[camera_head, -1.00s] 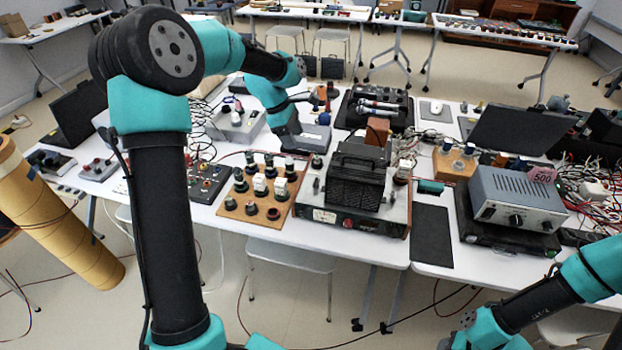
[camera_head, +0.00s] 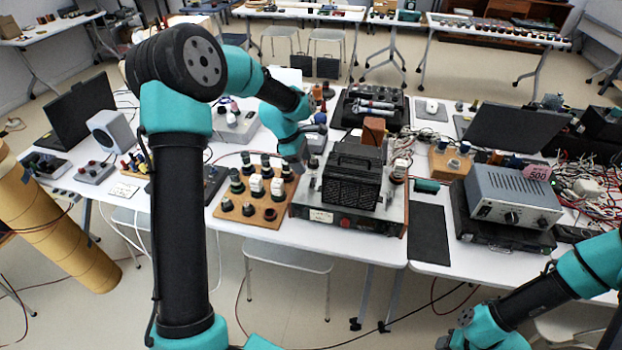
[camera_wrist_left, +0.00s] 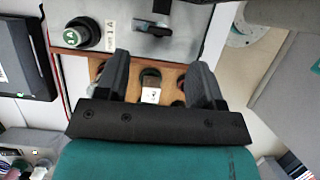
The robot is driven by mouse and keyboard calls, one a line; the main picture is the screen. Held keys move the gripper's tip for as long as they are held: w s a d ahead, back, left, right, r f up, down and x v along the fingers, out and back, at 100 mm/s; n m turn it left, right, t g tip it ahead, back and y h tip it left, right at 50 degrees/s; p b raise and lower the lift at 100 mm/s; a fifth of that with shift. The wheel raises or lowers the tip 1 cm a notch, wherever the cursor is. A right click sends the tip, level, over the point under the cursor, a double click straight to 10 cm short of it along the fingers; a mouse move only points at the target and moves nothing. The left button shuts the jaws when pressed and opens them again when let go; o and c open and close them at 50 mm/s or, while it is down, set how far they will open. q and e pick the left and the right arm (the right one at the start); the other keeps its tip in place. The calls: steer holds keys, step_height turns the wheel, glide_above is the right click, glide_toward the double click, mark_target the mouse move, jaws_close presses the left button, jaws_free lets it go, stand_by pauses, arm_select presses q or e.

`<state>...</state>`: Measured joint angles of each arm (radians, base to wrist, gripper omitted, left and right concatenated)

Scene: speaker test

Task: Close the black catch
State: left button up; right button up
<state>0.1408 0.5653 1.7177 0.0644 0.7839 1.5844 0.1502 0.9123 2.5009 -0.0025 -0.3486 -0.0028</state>
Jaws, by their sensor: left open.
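A small black lever-like part (camera_wrist_left: 152,27), probably the black catch, sits on a pale grey panel (camera_wrist_left: 190,45) at the top of the left wrist view. I cannot make out the catch in the head view.
A black box with a handle (camera_head: 352,182) stands on the unit. Several upright knobs (camera_head: 256,185) crowd the board. A grey instrument (camera_head: 510,197) is at the right, with loose cables beyond it. A black mat (camera_head: 430,235) lies bare at the front edge.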

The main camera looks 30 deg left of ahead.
mark_target(312, 180)
arm_select(q)
steer(key=x, duration=0.7)
steer(key=shift+d+f, duration=0.1)
steer(key=shift+f, duration=0.15)
steer(key=c, duration=0.9)
steer(key=shift+c, duration=0.2)
steer(key=shift+m, duration=0.3)
steer(key=m+g, duration=0.1)
steer(key=m, duration=0.2)
steer(key=shift+w, duration=0.1)
steer(key=shift+m+g, duration=0.9)
steer(key=shift+m, duration=1)
